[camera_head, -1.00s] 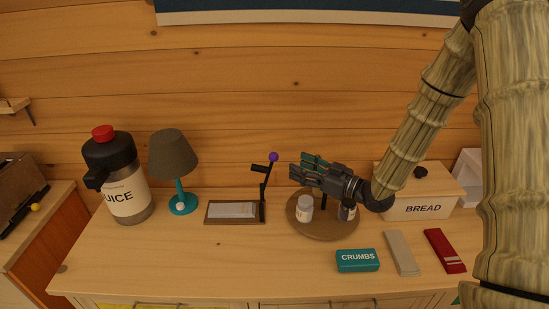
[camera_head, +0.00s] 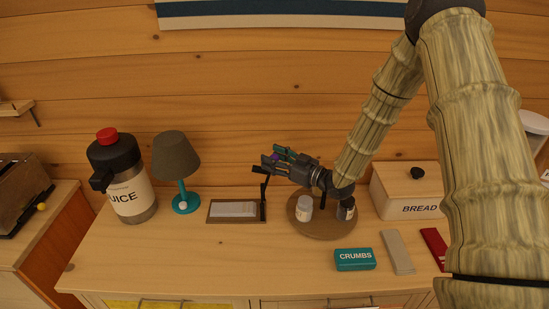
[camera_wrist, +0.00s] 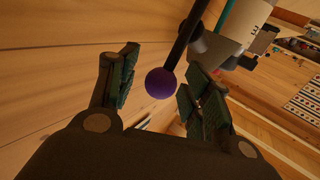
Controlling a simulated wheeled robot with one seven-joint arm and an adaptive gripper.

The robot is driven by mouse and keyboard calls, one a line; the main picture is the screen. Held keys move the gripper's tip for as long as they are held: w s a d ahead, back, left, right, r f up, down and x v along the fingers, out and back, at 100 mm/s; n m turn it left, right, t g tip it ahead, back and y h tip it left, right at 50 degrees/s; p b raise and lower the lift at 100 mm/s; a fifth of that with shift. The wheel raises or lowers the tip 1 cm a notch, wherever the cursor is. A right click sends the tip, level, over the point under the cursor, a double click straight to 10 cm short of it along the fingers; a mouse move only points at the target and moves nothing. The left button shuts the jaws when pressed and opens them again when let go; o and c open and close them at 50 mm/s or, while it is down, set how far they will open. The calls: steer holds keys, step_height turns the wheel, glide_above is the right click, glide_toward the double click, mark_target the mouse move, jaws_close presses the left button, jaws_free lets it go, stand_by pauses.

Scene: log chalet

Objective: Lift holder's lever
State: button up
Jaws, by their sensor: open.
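The holder (camera_head: 217,216) is a flat brown frame with a pale pad on the counter, left of the round turntable. Its black lever (camera_head: 264,190) stands at the holder's right end, tilted up. The lever's purple knob (camera_wrist: 161,84) shows in the wrist view on a black rod, between my two fingers and apart from both pads. My gripper (camera_head: 277,162) is open, around the top of the lever in the head view, and it also shows in the wrist view (camera_wrist: 158,88). In the head view the fingers largely hide the knob.
A turntable (camera_head: 322,231) with two small jars stands below my wrist. A lamp (camera_head: 176,156) and juice jug (camera_head: 125,180) stand left of the holder. A bread box (camera_head: 397,206), crumbs box (camera_head: 355,260) and grey block (camera_head: 397,252) are to the right. The front left counter is clear.

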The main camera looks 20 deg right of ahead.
jaws_close()
steer(key=shift+a+b, duration=0.15)
steer(key=shift+b, duration=0.15)
steer(key=shift+w+a+b, duration=0.1)
steer(key=shift+a+b, duration=0.15)
steer(key=shift+b, duration=0.05)
steer(key=shift+w+a+r, duration=0.1)
steer(key=shift+a+r, duration=0.1)
steer(key=shift+a, duration=0.1)
jaws_free()
steer(key=v, duration=1.2)
